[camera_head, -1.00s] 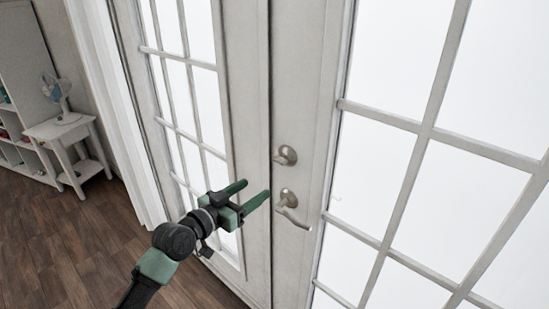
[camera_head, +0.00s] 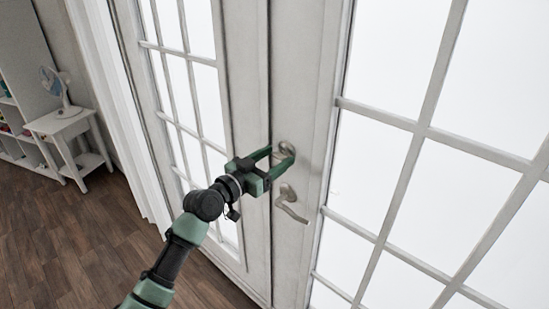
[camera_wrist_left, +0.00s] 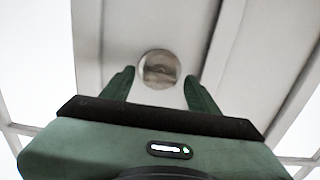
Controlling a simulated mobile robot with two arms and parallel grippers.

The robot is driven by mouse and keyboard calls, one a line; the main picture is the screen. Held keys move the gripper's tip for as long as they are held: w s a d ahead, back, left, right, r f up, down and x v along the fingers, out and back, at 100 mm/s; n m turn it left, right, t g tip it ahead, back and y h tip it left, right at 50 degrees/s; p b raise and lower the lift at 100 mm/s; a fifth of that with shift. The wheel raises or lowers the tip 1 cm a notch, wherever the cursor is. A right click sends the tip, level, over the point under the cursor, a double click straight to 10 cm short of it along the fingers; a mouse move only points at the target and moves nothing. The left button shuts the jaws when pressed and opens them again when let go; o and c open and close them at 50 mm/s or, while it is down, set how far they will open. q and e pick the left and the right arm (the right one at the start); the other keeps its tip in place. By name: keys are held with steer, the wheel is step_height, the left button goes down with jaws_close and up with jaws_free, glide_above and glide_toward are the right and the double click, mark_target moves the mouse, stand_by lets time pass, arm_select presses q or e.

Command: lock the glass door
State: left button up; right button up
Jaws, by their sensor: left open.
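The white glass door (camera_head: 303,90) stands closed in the head view. A round metal deadbolt knob (camera_head: 286,149) sits on its stile, and a lever handle (camera_head: 290,203) is below it. My left gripper (camera_head: 277,155) is open at the deadbolt, with its fingers reaching to either side of it. In the left wrist view the deadbolt (camera_wrist_left: 159,69) appears between and beyond the two open fingertips; I cannot tell whether they touch it. My right gripper is not in view.
A second glass-paned door panel (camera_head: 243,95) stands to the left. A small white side table (camera_head: 62,127) with a fan (camera_head: 58,88) stands by the left wall. The wooden floor (camera_head: 75,235) at the lower left is clear.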

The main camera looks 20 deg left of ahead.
arm_select(q)
steer(key=c, duration=1.2)
jaws_close()
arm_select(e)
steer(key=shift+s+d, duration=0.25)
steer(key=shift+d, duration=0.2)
arm_select(q)
steer(key=shift+n, duration=0.3)
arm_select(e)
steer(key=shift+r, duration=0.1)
arm_select(q)
steer(key=n+p, duration=0.1)
steer(key=n, duration=0.3)
steer(key=n+p, duration=0.1)
steer(key=n, duration=0.3)
steer(key=n+p, duration=0.1)
steer(key=n, duration=0.4)
steer(key=shift+p, duration=0.4)
steer(key=n+p, duration=0.1)
steer(key=n, duration=0.3)
steer(key=shift+f, duration=0.15)
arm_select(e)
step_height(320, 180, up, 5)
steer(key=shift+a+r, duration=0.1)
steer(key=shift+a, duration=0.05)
arm_select(q)
steer(key=shift+n+p, duration=0.3)
